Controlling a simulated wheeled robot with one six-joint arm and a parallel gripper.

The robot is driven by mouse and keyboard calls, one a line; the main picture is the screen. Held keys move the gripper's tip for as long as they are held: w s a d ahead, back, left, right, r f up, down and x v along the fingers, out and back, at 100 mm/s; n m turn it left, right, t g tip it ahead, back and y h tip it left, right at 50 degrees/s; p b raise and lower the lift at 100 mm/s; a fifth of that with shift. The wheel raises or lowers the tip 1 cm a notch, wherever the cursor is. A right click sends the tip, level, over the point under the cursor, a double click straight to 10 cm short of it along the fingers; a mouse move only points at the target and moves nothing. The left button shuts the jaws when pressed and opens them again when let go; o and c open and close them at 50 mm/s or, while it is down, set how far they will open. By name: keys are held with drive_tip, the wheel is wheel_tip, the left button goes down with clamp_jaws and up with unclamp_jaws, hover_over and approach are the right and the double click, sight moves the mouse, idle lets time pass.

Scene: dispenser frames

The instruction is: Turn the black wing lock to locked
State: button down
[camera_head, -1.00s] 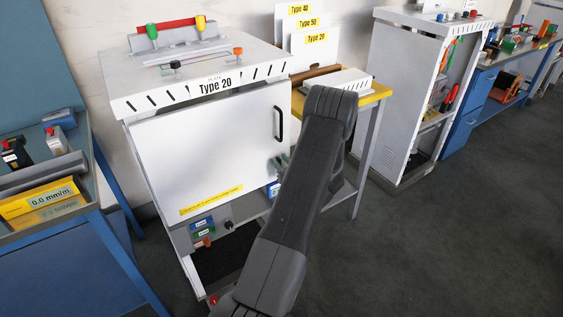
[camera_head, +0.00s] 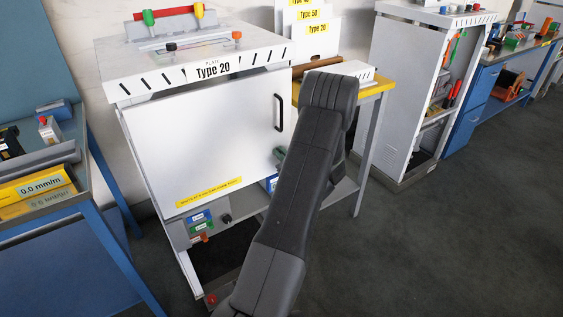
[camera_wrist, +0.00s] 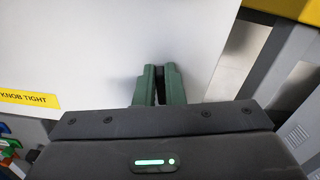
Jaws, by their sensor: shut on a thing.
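The black wing lock (camera_wrist: 160,79) shows only as a small dark piece between my fingertips in the wrist view. My gripper (camera_wrist: 160,76) has green fingers and is shut on it, against the white door (camera_wrist: 80,50). The fingers hide most of the lock, so its angle cannot be told. In the head view my gripper (camera_head: 280,153) is a small green shape at the door's right edge, below the black handle (camera_head: 279,112). The door (camera_head: 200,145) of the white Type 20 cabinet looks closed.
A yellow-edged table (camera_head: 372,88) stands right of the cabinet, with an open white cabinet (camera_head: 400,90) beyond it. A blue-legged bench (camera_head: 112,230) stands at the left. Small coloured blocks (camera_head: 201,226) sit below the door. The floor at right is clear.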

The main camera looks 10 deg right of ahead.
drive_tip(key=n+b, duration=0.4)
drive_tip(key=b, duration=0.4)
drive_tip(key=f+n+b, duration=0.1)
drive_tip(key=n+b, duration=0.3)
drive_tip(key=b, duration=0.4)
drive_tip(key=a+n+b, duration=0.1)
drive_tip(key=n+b, duration=0.3)
drive_tip(key=b, duration=0.5)
drive_tip(key=shift+s+f, duration=0.15)
drive_tip(key=shift+f, duration=0.25)
drive_tip(key=n+b, duration=0.2)
drive_tip(key=b, duration=0.2)
drive_tip(key=shift+n+b, duration=0.7)
drive_tip(key=shift+b, duration=0.15)
drive_tip(key=shift+r, duration=0.15)
drive_tip(key=c, duration=1.5)
unclamp_jaws()
